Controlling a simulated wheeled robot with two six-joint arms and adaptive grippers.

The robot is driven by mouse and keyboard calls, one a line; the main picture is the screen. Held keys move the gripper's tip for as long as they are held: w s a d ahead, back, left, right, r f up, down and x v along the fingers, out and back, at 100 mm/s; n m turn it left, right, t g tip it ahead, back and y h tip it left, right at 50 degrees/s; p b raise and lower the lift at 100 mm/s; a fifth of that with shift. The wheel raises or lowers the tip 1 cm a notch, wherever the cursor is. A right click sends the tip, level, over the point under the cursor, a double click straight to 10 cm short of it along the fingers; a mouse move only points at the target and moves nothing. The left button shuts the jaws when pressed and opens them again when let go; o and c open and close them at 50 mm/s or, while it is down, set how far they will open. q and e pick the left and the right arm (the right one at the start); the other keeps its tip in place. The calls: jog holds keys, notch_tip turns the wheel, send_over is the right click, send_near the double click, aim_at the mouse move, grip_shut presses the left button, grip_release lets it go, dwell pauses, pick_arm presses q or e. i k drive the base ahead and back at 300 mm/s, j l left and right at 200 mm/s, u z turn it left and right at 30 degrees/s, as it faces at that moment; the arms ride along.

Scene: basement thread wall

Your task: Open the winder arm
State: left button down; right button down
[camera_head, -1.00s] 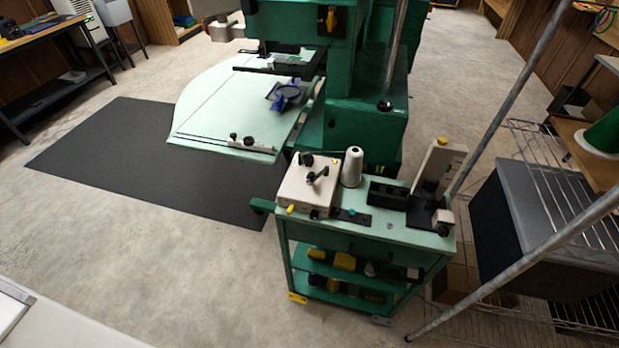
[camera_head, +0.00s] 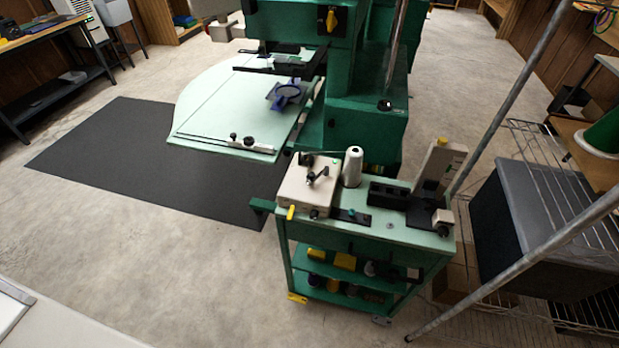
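A beige winder box (camera_head: 306,186) sits on the left end of the green cart's top. A small dark winder arm with a metal part (camera_head: 318,176) lies on top of the box; whether it is open or closed is too small to tell. A yellow-tipped lever (camera_head: 291,213) sticks out at the box's front left. A white thread cone (camera_head: 352,166) stands right behind the box. Neither of my grippers is in view.
The green cart (camera_head: 345,240) stands before a large green machine (camera_head: 365,130) with a pale table (camera_head: 210,128). A wire rack (camera_head: 560,215) with slanted metal posts stands close on the right. Concrete floor (camera_head: 190,265) is free at front left, beside a dark mat (camera_head: 130,160).

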aim_at(312, 177)
jog(key=z, duration=0.45)
jog(key=j+z, duration=0.1)
jog(key=z, duration=0.35)
jog(key=i+z, duration=0.1)
jog(key=z, duration=0.3)
jog(key=j+z, duration=0.15)
jog(key=z, duration=0.75)
jog(key=j+z, duration=0.15)
jog(key=z, duration=0.75)
jog(key=j+z, duration=0.1)
jog(key=z, duration=0.3)
jog(key=k+j+z, duration=0.1)
jog(key=z, duration=0.2)
jog(key=k+j+u, duration=0.15)
jog(key=u, duration=1.6)
